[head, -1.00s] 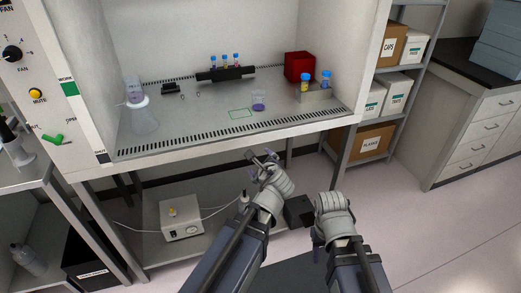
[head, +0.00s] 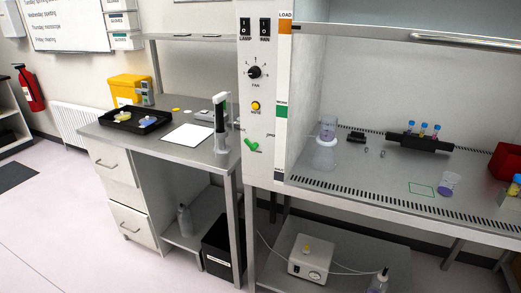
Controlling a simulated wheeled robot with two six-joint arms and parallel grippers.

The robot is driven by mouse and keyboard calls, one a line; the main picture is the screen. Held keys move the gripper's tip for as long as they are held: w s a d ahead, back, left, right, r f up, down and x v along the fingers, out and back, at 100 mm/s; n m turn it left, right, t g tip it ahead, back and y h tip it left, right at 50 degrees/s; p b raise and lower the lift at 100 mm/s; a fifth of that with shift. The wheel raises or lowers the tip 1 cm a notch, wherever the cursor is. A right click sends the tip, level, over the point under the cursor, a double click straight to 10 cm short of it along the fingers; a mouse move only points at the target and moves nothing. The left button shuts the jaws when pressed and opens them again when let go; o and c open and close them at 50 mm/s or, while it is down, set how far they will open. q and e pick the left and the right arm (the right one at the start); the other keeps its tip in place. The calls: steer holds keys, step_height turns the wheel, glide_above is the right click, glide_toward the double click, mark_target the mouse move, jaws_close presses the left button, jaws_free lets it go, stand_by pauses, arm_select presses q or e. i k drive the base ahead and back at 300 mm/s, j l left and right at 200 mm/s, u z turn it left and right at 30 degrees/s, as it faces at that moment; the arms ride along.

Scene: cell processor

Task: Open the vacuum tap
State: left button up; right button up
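A green tap handle (head: 251,145) sits low on the front control panel of the cabinet, below the yellow mute button (head: 255,106). I take it to be the vacuum tap. It looks like a bent lever, and the small print beside it is too small to read. A white box with a yellow knob and a gauge (head: 311,259) stands on the lower shelf, with thin tubing running from it. Neither of my grippers is in view.
A side bench (head: 185,146) with a black tray (head: 132,118) and a dark upright device (head: 220,125) stands left of the panel. The cabinet floor (head: 390,192) holds a flask (head: 325,152) and a tube rack (head: 418,142). Open floor lies at front left.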

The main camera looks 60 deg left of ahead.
mark_target(253, 148)
steer(key=i+j, duration=0.25)
steer(key=i, duration=0.2)
steer(key=u, duration=2.35)
